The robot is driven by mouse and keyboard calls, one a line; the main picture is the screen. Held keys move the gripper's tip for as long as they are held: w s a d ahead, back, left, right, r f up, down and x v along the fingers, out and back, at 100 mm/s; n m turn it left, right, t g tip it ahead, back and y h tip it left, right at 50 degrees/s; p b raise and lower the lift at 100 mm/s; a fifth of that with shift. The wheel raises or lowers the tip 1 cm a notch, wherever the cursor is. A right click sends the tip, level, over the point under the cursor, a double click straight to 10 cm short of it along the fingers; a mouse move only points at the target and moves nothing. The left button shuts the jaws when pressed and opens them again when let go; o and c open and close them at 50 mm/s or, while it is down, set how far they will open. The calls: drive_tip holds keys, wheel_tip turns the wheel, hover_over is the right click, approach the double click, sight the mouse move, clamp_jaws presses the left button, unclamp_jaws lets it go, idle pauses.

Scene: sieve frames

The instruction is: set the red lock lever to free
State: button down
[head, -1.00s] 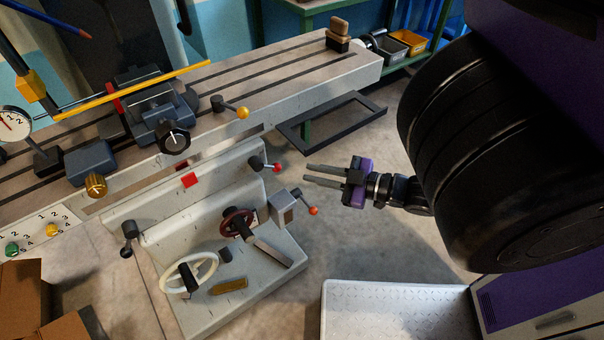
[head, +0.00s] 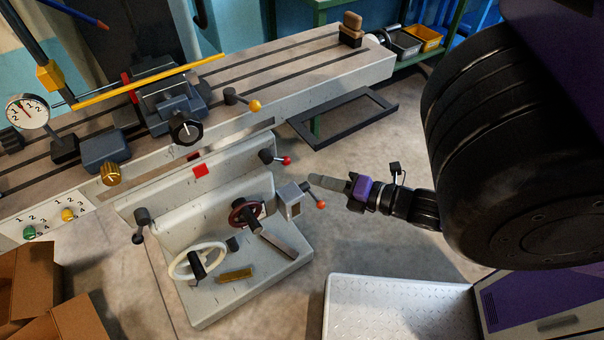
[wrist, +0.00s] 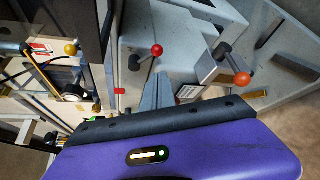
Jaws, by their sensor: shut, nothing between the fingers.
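The red-knobbed lever (head: 286,160) sticks out from a dark hub on the machine's grey side, its arm pointing right and slightly down in the head view. It also shows in the wrist view (wrist: 157,50), beyond the fingertips. My gripper (head: 312,178) is shut and empty. Its fingertips are just right of and below the red knob in the head view, with no visible contact. In the wrist view the closed fingers (wrist: 157,92) point up toward the lever. No markings for the lever's positions can be read.
An orange-red knobbed lever (head: 320,204) on a grey box is close below my fingers. A yellow-knobbed lever (head: 255,106) is higher up on the table edge. Handwheels (head: 198,262) stand lower left.

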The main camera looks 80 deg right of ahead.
sight(287, 159)
drive_tip(key=x, duration=0.9)
drive_tip(key=shift+w, duration=0.15)
drive_tip(key=shift+d+r+p, duration=0.1)
drive_tip(key=shift+r+p, duration=0.05)
drive_tip(key=shift+p, duration=0.6)
drive_tip(key=shift+d+r+n+g+p, duration=0.15)
drive_tip(key=shift+n+g+p, duration=0.15)
drive_tip(key=shift+n+p, duration=0.15)
drive_tip(key=p, duration=0.2)
drive_tip(key=s+r+n+g+p, duration=0.1)
drive_tip(key=p, duration=0.2)
drive_tip(key=shift+d+r+n, duration=0.2)
drive_tip(key=shift+r+n, duration=0.05)
drive_tip(key=shift+r, duration=0.1)
drive_tip(key=p, duration=0.2)
drive_tip(key=n+g+h+p, duration=0.1)
drive_tip(key=p, duration=0.1)
drive_tip(key=shift+s+d+r+g, duration=0.2)
drive_tip(key=shift+r+g, duration=0.1)
drive_tip(key=shift+r, duration=0.05)
drive_tip(key=shift+s+n+p, duration=0.1)
drive_tip(key=shift+n+p, duration=0.4)
drive_tip(key=shift+p, duration=0.05)
